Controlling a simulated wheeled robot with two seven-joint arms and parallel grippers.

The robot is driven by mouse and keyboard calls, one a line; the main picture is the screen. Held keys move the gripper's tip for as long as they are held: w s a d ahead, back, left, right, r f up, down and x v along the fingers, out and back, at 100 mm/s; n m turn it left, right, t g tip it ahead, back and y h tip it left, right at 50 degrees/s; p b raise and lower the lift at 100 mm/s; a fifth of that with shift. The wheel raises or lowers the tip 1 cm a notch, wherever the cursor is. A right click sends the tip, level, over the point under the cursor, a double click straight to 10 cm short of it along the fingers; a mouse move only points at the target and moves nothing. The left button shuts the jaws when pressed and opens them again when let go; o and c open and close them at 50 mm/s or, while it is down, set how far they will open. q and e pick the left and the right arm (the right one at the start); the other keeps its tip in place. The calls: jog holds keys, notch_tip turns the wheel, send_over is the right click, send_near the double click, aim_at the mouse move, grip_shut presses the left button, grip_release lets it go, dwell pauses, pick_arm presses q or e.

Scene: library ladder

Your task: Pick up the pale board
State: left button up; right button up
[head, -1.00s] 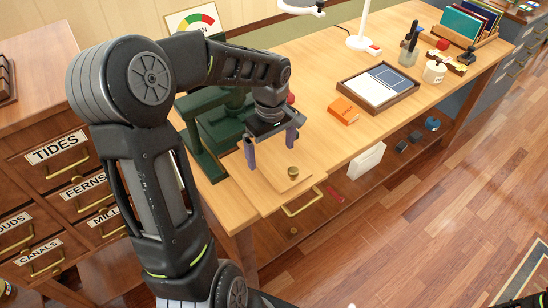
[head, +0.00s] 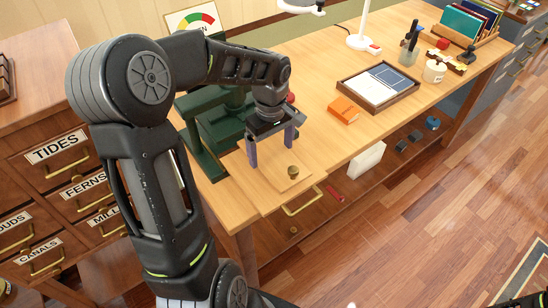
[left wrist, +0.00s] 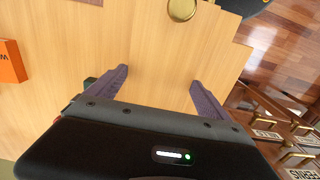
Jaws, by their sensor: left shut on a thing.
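The pale board (head: 274,180) lies flat at the near left end of the wooden desk, close in colour to the desktop. A small brass knob (head: 293,171) stands on it near the front edge; the knob also shows at the top of the left wrist view (left wrist: 182,9). My left gripper (head: 271,156) points down over the board, its two purple fingers wide apart and shut on the board. In the left wrist view, pale wood fills the space between the fingers (left wrist: 158,78). The exact finger contact is hard to see.
A green metal device (head: 215,125) stands close behind my left gripper. An orange box (head: 343,109) and a dark-framed tray (head: 401,95) lie farther right. A drawer handle (head: 304,203) sits below the desk's front edge. The desktop right of the board is clear.

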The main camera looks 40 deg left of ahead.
aim_at(271, 155)
pick_arm(q)
jog(key=c, duration=0.3)
notch_tip(271, 155, up, 10)
jog(key=shift+b, duration=0.3)
pick_arm(e)
jog(key=shift+f, duration=0.3)
dwell(0.5)
